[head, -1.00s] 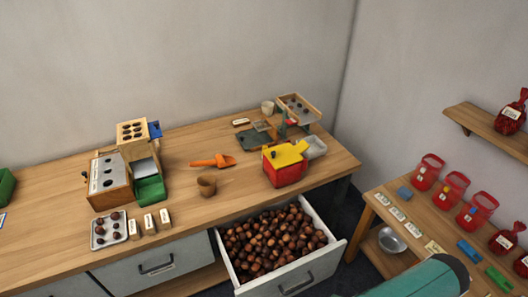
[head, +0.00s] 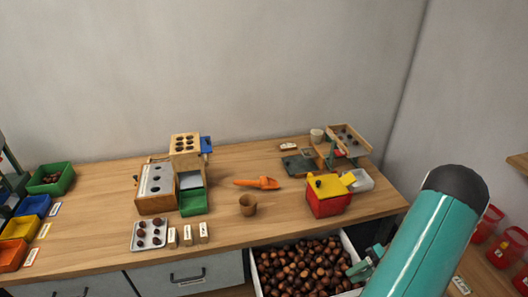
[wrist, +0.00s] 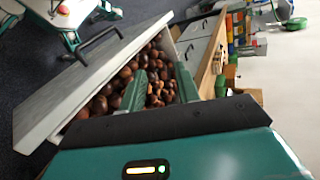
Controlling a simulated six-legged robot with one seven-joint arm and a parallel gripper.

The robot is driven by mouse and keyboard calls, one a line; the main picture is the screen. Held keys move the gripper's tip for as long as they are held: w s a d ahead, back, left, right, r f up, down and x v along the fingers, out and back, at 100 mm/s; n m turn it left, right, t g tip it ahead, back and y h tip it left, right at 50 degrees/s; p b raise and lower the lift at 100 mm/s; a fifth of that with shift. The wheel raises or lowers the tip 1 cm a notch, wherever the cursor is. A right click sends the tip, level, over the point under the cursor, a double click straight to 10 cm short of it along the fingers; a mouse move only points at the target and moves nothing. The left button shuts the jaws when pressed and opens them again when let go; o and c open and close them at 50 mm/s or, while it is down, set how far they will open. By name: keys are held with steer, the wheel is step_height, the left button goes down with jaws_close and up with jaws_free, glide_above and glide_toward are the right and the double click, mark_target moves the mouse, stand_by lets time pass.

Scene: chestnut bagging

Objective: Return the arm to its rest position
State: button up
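My teal arm link with a black cap stands large at the right of the head view. My gripper (head: 364,267) shows small and partly hidden behind it, over the right side of the open drawer of chestnuts (head: 300,268). In the wrist view my gripper (wrist: 160,88) has its two green fingers apart. I see no object held between them, only the loose chestnuts (wrist: 110,92) behind. The pulled-out drawer (wrist: 62,85) fills the left and middle of that view.
Red bags (head: 511,247) stand at the far right. The wall behind is bare.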

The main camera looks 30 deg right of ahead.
steer(key=w+a+r+n+g+h, duration=0.1)
steer(key=w+a+r+h, duration=0.1)
steer(key=w+a+r, duration=0.3)
steer(key=w+a+r+n+g+h, duration=0.1)
steer(key=w+a+r+g+h, duration=0.2)
steer(key=r, duration=0.5)
steer(key=w+a+r+n+h, duration=0.1)
steer(key=w+a+r+h, duration=0.15)
steer(key=a+r, duration=0.35)
steer(key=s+a+r+n+t+h, duration=0.1)
steer(key=s+a+r+t+h, duration=0.1)
steer(key=a+r, duration=0.5)
steer(key=s+a+r+n+t+h, duration=0.1)
steer(key=a+r+t, duration=0.3)
steer(key=a, duration=0.8)
step_height(320, 180, up, 3)
steer(key=shift+s+a+f+h, duration=0.1)
steer(key=shift+s+a+h, duration=0.1)
steer(key=shift+s+h, duration=0.45)
